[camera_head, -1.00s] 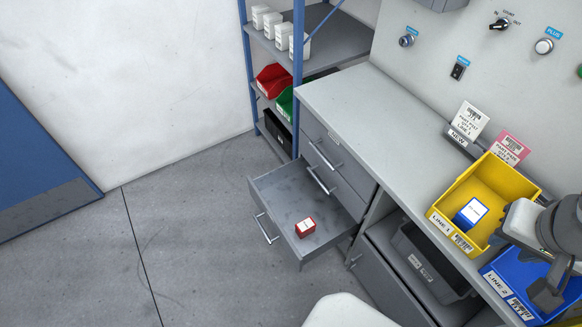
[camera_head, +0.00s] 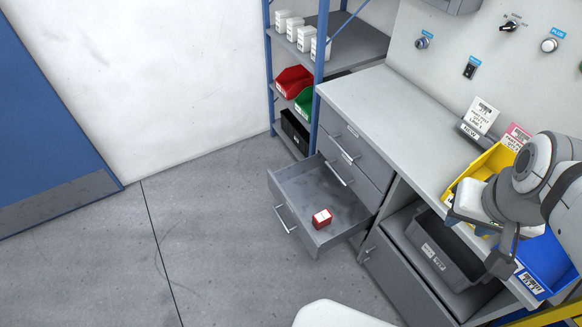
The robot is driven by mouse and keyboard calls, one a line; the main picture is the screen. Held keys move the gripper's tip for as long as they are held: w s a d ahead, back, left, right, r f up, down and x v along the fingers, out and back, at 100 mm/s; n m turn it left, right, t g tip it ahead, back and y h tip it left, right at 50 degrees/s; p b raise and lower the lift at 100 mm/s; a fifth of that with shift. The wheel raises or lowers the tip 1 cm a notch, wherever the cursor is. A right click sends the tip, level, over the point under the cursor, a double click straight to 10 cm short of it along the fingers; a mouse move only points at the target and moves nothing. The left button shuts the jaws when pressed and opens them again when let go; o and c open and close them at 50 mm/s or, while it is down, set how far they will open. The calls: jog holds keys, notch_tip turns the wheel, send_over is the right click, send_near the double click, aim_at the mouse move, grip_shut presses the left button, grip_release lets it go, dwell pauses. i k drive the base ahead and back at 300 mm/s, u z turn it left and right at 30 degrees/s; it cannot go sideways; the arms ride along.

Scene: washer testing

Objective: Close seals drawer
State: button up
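A grey drawer (camera_head: 296,190), the lowest of the stack in the grey cabinet, is pulled well out over the floor. Its front and bar handle (camera_head: 284,220) face left. A small red and white box (camera_head: 322,219) sits inside near the front right corner. No label for seals is readable on the drawer. My gripper (camera_head: 476,242) is at the right, in front of the bench bins and well apart from the drawer. Its dark fingers look spread, with nothing seen between them.
The workbench (camera_head: 390,110) holds a yellow bin (camera_head: 480,172) and a blue bin (camera_head: 545,262). A black tray (camera_head: 440,255) sits under the bench. A blue-framed shelf (camera_head: 320,90) stands behind. The floor at left is clear.

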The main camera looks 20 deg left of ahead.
aim_at(304, 188)
jog(key=u, duration=2.55)
jog(key=k, duration=0.85)
jog(key=z, duration=1.05)
jog(key=i, duration=1)
jog(key=u, duration=0.45)
